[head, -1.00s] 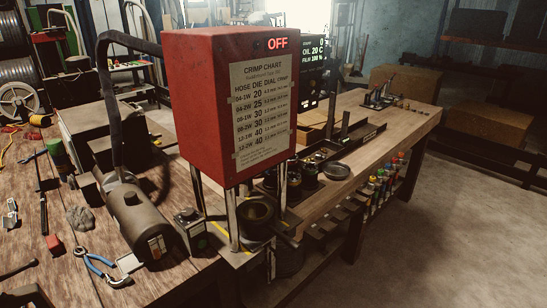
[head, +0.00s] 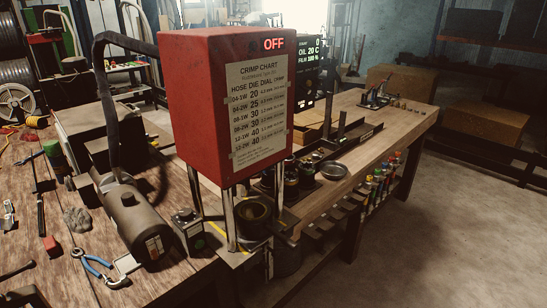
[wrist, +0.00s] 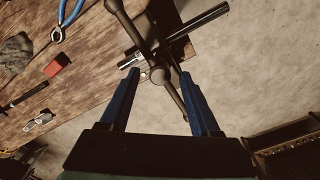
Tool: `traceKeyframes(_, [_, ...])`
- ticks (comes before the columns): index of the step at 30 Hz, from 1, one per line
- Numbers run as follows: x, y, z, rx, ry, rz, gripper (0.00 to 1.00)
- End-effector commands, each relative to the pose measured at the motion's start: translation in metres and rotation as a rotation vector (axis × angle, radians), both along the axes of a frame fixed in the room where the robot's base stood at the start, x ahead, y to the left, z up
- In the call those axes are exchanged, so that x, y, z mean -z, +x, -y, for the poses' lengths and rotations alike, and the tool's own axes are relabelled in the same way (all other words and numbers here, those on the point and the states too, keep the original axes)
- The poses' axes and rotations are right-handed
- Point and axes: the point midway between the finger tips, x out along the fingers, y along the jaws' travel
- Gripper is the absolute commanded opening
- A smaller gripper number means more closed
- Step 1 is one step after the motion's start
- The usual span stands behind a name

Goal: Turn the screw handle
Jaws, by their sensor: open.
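In the wrist view, a dark screw handle (wrist: 137,27) runs slantwise from the top toward the lower right, with a round hub (wrist: 160,75) at its middle. My gripper (wrist: 160,76) has two blue fingers, apart, on either side of the hub. They do not appear to grip it. The lower arm of the handle reaches toward the inner side of the right finger; I cannot tell whether they touch. A dark, shiny rod (wrist: 201,22) crosses behind the handle. The head view shows neither my gripper nor, clearly, the handle.
Blue-handled pliers (head: 99,268) and a red block (head: 52,244) lie on the wooden bench; the pliers (wrist: 68,15) and block (wrist: 57,65) also show in the wrist view. The red crimper box (head: 200,105) stands on metal posts. Open floor (head: 440,220) lies right of the bench.

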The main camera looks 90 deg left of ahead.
Motion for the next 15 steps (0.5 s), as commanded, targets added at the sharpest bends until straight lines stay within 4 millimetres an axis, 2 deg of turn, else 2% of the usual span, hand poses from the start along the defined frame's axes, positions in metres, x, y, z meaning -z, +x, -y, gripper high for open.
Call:
traceKeyframes(5, [-0.011, 0.0, -0.001, 0.0, 0.002, -0.002, 0.63])
traceKeyframes(8, [-0.029, 0.0, -0.001, 0.0, 0.003, -0.003, 0.63])
traceKeyframes(15, [-0.09, -0.001, 0.0, 0.002, 0.002, -0.004, 0.63])
